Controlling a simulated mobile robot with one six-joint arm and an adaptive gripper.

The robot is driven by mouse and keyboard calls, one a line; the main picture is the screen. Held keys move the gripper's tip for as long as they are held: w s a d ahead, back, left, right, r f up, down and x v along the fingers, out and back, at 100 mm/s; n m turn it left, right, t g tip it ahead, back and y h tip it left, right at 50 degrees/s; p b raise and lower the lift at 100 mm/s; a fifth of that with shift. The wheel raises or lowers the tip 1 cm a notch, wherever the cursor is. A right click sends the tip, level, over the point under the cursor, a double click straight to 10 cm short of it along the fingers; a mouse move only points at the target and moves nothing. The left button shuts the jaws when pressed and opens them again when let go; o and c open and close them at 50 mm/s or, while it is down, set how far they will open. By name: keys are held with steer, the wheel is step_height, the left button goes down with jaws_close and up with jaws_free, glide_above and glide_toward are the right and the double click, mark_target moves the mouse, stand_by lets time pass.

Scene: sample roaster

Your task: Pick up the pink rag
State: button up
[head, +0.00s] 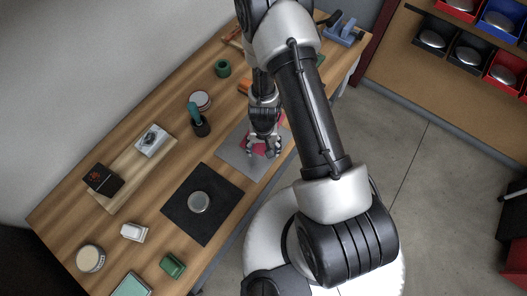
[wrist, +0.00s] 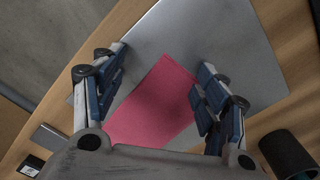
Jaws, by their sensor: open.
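The pink rag (wrist: 155,105) lies flat on a grey metal sheet (wrist: 240,50) on the wooden table. In the wrist view it lies between and below the two blue-padded fingers of my gripper (wrist: 158,88), and its near end is hidden by the gripper body. My gripper is open and holds nothing. In the head view my gripper (head: 264,148) is just over the grey sheet (head: 236,152), and only pink parts of the rag (head: 256,151) show around it. I cannot tell whether the fingertips touch the rag or sheet.
A dark cup (wrist: 287,153) stands close to the sheet; in the head view a dark holder with a teal handle (head: 194,114) stands left of it. A black mat (head: 179,220) bears a round metal dish (head: 198,202). The table's right edge is close to my gripper.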

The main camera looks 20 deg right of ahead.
steer(key=shift+f, duration=0.1)
steer(key=shift+f, duration=0.15)
steer(key=shift+c, duration=0.6)
steer(key=shift+s, duration=0.15)
steer(key=c, duration=0.6)
steer(key=shift+r, duration=0.4)
steer(key=shift+c, duration=0.9)
step_height(320, 180, up, 12)
steer(key=p, duration=1.2)
steer(key=shift+f, duration=0.2)
jaws_close()
steer(key=shift+f, duration=0.1)
steer(key=shift+f, duration=0.1)
